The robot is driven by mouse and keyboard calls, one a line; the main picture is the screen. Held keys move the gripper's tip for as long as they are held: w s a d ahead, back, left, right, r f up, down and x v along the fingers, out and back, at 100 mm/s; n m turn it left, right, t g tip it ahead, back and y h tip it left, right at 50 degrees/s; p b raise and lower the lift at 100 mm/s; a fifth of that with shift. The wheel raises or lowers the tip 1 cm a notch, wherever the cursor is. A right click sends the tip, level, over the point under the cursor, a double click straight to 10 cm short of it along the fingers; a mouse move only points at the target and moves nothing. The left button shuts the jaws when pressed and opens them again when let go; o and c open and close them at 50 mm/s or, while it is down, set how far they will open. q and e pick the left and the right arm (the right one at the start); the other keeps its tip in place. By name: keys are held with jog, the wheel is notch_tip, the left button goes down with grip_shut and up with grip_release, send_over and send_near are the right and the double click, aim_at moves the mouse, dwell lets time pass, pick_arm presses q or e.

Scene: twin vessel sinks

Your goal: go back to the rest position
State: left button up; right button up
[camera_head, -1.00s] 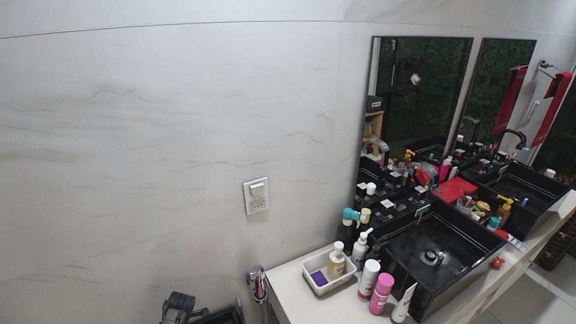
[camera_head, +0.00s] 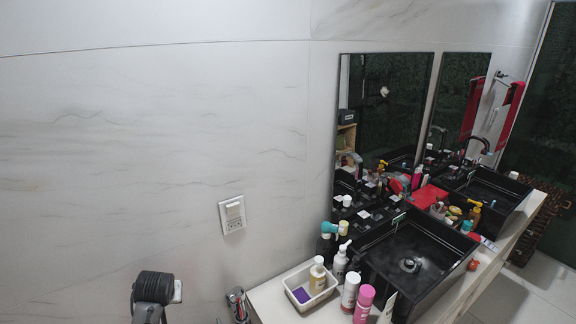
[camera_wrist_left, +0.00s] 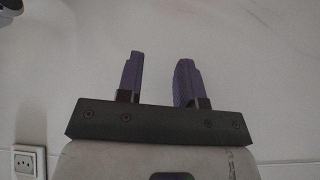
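My left gripper (camera_wrist_left: 158,78) shows in the left wrist view. Its two purple-padded fingers stand apart with nothing between them, in front of a pale marbled wall. In the head view, a dark rounded part of my left arm (camera_head: 154,288) shows at the bottom left, in front of the wall. The fingers cannot be made out there. My right gripper is in neither view.
A white counter (camera_head: 273,301) at the right carries two black vessel sinks (camera_head: 411,262), several bottles and a white tray (camera_head: 300,303). Mirrors (camera_head: 388,105) hang behind. A wall outlet (camera_head: 232,214) sits left of the counter. The wall at left is bare.

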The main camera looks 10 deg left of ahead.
pick_arm(q)
jog(key=s+d+r+m+t+h, duration=0.1)
jog(key=s+d+r+m+t, duration=0.15)
jog(key=s+d, duration=0.55)
jog(key=s+d+r+m+t+h, duration=0.1)
jog(key=s+d+r+m+t, duration=0.15)
jog(key=s+d, duration=0.5)
jog(key=s+d+f+m+g+h, duration=0.1)
jog(key=s+d+f+g, duration=0.1)
jog(key=s+f, duration=0.45)
jog(key=s+d+f+g, duration=0.2)
jog(key=s+f, duration=0.1)
jog(key=s, duration=0.6)
jog(key=s+d+f+m+g+h, duration=0.1)
jog(key=s+d+f+g, duration=0.1)
jog(key=s+f, duration=0.45)
notch_tip(320, 180, up, 31)
jog(key=s+p, duration=0.1)
jog(key=p, duration=2.8)
jog(key=shift+s+a, duration=0.1)
jog(key=shift+a, duration=0.1)
